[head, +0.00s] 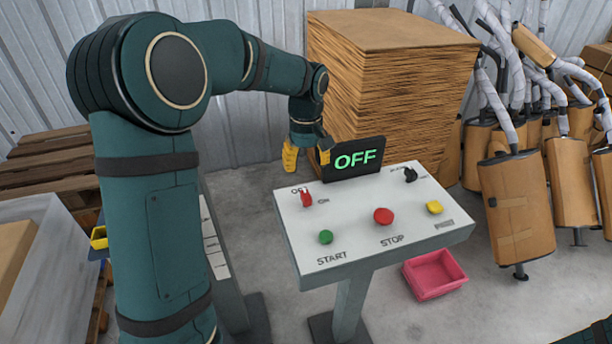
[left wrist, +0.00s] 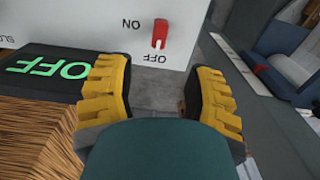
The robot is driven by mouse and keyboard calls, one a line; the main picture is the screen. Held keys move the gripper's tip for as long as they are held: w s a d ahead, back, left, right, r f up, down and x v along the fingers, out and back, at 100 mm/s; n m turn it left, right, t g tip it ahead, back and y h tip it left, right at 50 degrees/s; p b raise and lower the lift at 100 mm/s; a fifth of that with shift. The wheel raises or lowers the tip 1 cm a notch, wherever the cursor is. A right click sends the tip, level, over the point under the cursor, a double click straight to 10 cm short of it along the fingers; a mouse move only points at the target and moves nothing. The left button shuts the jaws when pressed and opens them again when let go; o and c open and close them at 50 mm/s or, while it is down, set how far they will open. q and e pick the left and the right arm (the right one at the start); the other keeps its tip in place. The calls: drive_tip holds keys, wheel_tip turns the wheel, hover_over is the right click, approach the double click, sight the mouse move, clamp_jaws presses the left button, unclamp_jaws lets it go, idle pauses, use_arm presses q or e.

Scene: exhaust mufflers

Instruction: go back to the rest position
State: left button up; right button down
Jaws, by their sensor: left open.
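My left arm reaches in from the left in the head view. Its left gripper (head: 306,158) has yellow fingers and hangs beside the OFF display (head: 355,158), at the far left of the control panel (head: 330,220). In the left wrist view the left gripper (left wrist: 165,95) is open, with nothing between its fingers. The red switch (head: 306,199) on the panel is close to it and apart from it; it also shows in the left wrist view (left wrist: 160,34), by the OFF label. My right gripper is in neither view.
The panel carries a green START button (head: 325,237), a red STOP button (head: 383,216), a yellow button (head: 434,207) and a black switch (head: 410,175). A cardboard stack (head: 390,90) stands behind. Wrapped mufflers (head: 515,205) lean at right. A pink bin (head: 434,274) lies on the floor.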

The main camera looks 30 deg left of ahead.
use_arm(q)
drive_tip(key=shift+r, duration=0.55)
